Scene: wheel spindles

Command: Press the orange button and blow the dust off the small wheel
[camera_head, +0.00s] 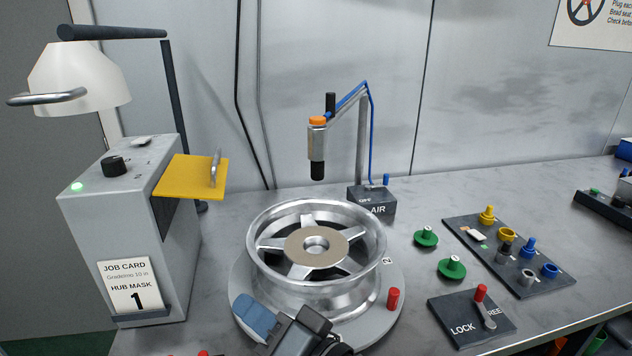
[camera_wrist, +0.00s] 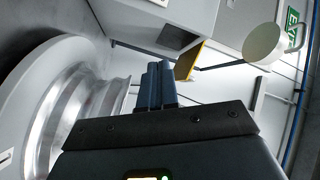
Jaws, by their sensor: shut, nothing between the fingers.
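The orange button (camera_head: 318,121) caps a grey air nozzle (camera_head: 317,145) hanging from a jointed stand behind the wheel. A silver five-spoke wheel (camera_head: 318,240) lies flat on a round grey turntable (camera_head: 385,315), with a brown dusty-looking disc (camera_head: 318,246) over its hub. My gripper (camera_head: 247,308) is at the front left of the wheel, partly in front of the turntable. Its blue fingers are together and empty. In the wrist view my gripper's fingers (camera_wrist: 157,72) point up beside the wheel's rim (camera_wrist: 75,115); no contact is clear. The nozzle and button are not in the wrist view.
A grey machine (camera_head: 130,240) with a yellow flap (camera_head: 192,177) and white lamp (camera_head: 80,78) stands left. An AIR box (camera_head: 371,201) sits behind the wheel. Green knobs (camera_head: 425,237), a plug board (camera_head: 500,255) and a LOCK lever panel (camera_head: 472,318) lie right.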

